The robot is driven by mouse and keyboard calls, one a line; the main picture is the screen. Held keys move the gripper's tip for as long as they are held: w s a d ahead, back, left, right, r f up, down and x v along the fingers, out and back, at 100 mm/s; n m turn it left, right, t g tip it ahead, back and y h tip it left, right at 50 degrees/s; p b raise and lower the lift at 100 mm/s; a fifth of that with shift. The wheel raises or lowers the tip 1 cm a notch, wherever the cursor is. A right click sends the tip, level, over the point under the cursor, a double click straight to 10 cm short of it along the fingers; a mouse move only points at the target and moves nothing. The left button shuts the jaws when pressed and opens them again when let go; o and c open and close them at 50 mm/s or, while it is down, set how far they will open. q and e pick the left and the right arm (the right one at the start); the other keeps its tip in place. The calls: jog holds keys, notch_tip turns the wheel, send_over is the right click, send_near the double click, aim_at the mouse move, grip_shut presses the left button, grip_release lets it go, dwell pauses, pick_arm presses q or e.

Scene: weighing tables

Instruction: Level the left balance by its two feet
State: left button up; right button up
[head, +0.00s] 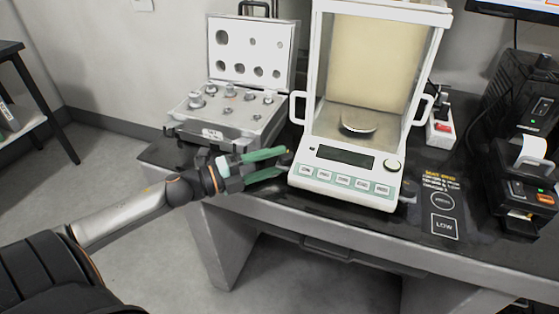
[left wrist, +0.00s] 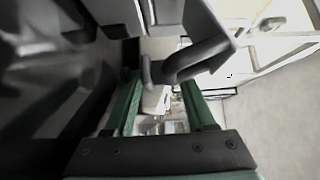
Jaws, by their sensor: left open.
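The balance (head: 345,181) is a white draft-shield unit with a dark display (head: 345,157) and a round metal pan (head: 358,121). It stands on the dark table. A dark foot (head: 407,191) shows at its front right corner. My left gripper (head: 284,162) is open, its green fingers pointing right at the balance's front left corner. The fingertips overlap that corner and hide the foot there. In the left wrist view the gripper (left wrist: 162,88) has a dark curved part (left wrist: 195,62) near its tips; I cannot tell whether they touch it. My right gripper is not in view.
An open weight case (head: 222,116) with several metal weights stands left of the balance, just behind my left gripper. A printer (head: 525,190) stands at the right. A mat marked LOW (head: 444,226) lies between balance and printer. The table's front edge (head: 330,233) is clear.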

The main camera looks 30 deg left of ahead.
pick_arm(q)
jog(key=shift+x, duration=0.85)
grip_shut()
